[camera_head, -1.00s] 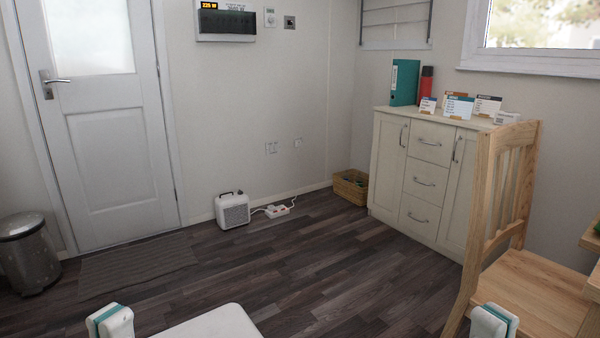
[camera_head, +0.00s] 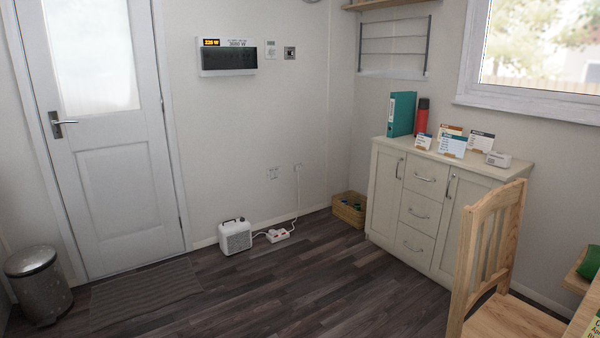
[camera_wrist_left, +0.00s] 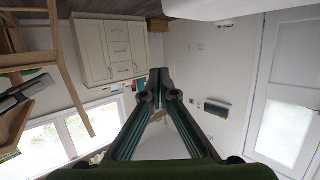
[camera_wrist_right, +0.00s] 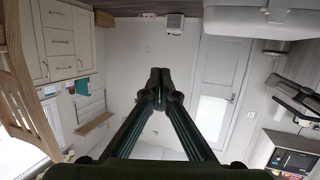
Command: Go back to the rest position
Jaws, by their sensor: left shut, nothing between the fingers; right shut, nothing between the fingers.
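My left gripper (camera_wrist_left: 160,85) shows in the left wrist view, with its two fingers meeting at the tips and nothing between them. My right gripper (camera_wrist_right: 160,85) shows in the right wrist view, also shut and empty. Both wrist views look upside down, with the floor at the top. Neither gripper shows in the head view now. Neither gripper touches anything that I can see.
A wooden chair (camera_head: 488,250) stands at the right, in front of a cream cabinet (camera_head: 400,205). A small white heater (camera_head: 235,237) and a power strip (camera_head: 277,235) lie by the wall. A bin (camera_head: 38,285) stands left, by the door (camera_head: 115,150). The middle floor is clear.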

